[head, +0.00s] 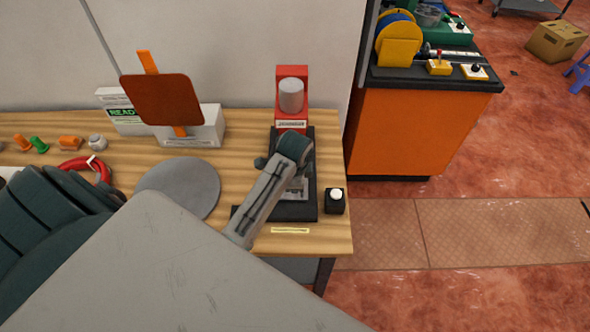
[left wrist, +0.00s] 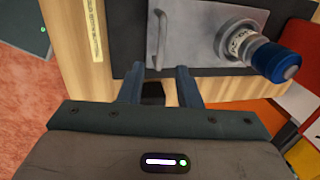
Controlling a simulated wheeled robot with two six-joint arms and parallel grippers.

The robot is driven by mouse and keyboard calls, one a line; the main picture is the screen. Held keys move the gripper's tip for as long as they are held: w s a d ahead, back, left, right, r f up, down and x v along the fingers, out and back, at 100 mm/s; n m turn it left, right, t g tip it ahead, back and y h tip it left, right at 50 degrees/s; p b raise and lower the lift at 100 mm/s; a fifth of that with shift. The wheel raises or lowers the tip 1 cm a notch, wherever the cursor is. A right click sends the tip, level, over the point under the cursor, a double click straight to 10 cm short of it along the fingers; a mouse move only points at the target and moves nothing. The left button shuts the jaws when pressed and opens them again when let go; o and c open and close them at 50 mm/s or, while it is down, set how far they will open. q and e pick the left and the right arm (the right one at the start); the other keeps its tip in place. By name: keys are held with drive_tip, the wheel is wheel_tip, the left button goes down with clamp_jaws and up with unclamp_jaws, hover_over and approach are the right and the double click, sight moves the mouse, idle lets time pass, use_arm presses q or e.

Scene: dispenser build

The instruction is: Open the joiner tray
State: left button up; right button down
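The joiner (head: 291,78) stands at the right end of the wooden table, with a red column and a dark base. In the left wrist view, a grey metal tray plate (left wrist: 190,45) with a bar handle (left wrist: 157,38) lies on the dark base. A blue-capped cylinder (left wrist: 280,62) is at the plate's right side. My left gripper (left wrist: 160,78) is open, its fingertips apart near the handle's lower end; contact cannot be told. In the head view my arm covers much of the tray area and hides the fingertips. My right gripper is not in view.
A small black box with a white button (head: 335,201) stands right of the joiner base. A round grey disc (head: 180,187) lies left of it. A sign box (head: 190,128) and small coloured parts are further left. An orange cabinet (head: 420,132) stands beyond the table's right edge.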

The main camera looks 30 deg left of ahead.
use_arm(q)
drive_tip(key=shift+w+a+f+p, duration=0.1)
drive_tip(key=shift+w+f+p, duration=0.05)
drive_tip(key=shift+f, duration=0.8)
drive_tip(key=shift+w+a+f+p, duration=0.1)
drive_tip(key=shift+w+f+p, duration=0.05)
drive_tip(key=shift+f, duration=0.75)
clamp_jaws()
